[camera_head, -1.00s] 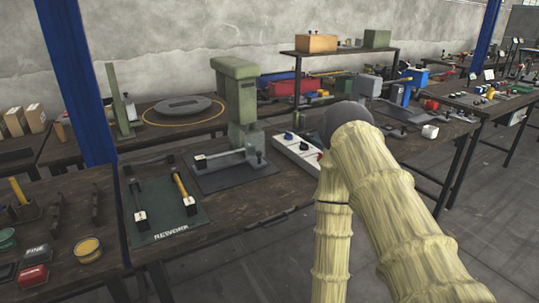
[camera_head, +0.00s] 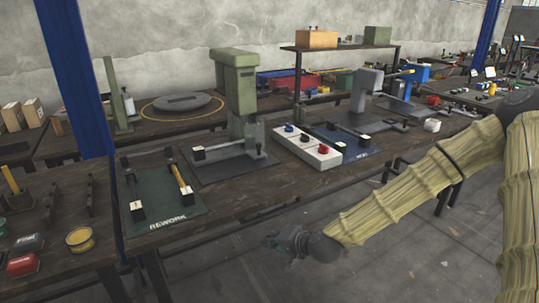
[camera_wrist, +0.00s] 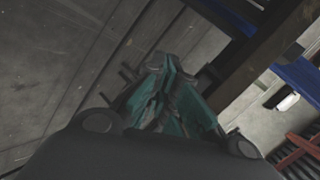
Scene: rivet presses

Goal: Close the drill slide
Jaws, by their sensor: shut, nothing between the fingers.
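A green press (camera_head: 240,100) stands on the workbench, with a low grey slide-like part (camera_head: 232,150) and a dark plate at its foot. A second press, grey (camera_head: 365,92), stands further right on the bench. I cannot tell which of these carries the drill slide. My gripper (camera_head: 273,241) is low in front of the bench edge, over the floor and apart from both presses. In the wrist view its teal fingers (camera_wrist: 172,100) are together with nothing between them.
A white control box (camera_head: 307,148) with blue and red buttons sits between the presses. A green REWORK mat (camera_head: 163,200) with two handled tools lies at the left. A blue post (camera_head: 75,75) rises at the left. Open floor lies in front.

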